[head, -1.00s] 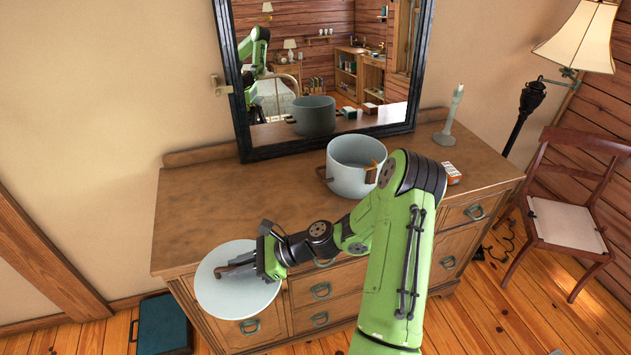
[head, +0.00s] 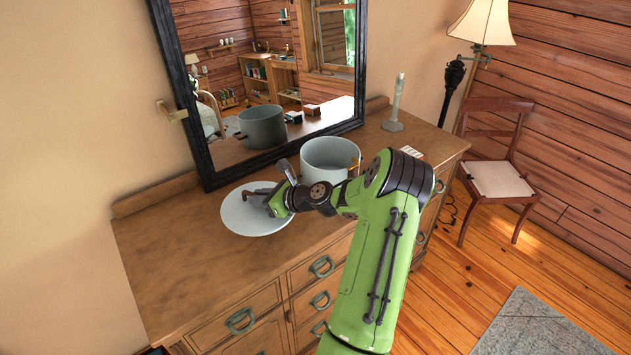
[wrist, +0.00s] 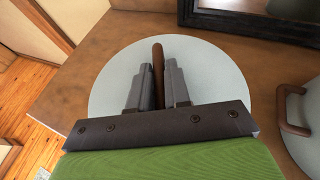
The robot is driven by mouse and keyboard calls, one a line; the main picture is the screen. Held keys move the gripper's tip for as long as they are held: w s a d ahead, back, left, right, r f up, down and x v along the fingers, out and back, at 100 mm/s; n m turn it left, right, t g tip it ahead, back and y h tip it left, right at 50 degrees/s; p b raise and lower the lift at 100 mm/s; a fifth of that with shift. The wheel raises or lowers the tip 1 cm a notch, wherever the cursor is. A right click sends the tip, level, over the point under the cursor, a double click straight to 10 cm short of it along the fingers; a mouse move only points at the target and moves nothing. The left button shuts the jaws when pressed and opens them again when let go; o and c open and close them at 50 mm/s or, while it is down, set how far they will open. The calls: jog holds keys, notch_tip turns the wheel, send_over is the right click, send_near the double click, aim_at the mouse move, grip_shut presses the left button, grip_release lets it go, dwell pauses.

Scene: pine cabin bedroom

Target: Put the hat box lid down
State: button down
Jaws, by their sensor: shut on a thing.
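The hat box lid (head: 246,219) is a pale grey round disc with a brown bar handle (head: 262,191). My gripper (head: 273,197) is shut on the handle, and the lid is level over the dresser top, left of the box. In the wrist view the lid (wrist: 118,72) spreads out beneath my fingers (wrist: 160,85), which stand on either side of its handle (wrist: 158,60). I cannot tell whether the lid touches the wood. The open pale hat box (head: 325,153) stands right of the lid, partly behind my arm. Its side handle (wrist: 284,105) shows in the wrist view.
The wooden dresser top (head: 180,262) is clear to the left and front of the lid. A black-framed mirror (head: 202,150) stands behind. A pale candlestick (head: 394,105) and a small box (head: 411,152) are at the right. A chair (head: 497,178) stands beyond.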

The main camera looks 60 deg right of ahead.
jog(key=shift+m, duration=0.3)
jog(key=f, duration=0.3)
jog(key=d+f, duration=0.1)
jog(key=f, duration=0.2)
jog(key=f+b, duration=0.1)
jog(key=f, duration=0.2)
jog(key=shift+s+d+f, duration=0.2)
jog(key=shift+d+f, duration=0.05)
jog(key=shift+f, duration=0.05)
jog(key=shift+f, duration=0.1)
jog(key=c, duration=1.1)
grip_release()
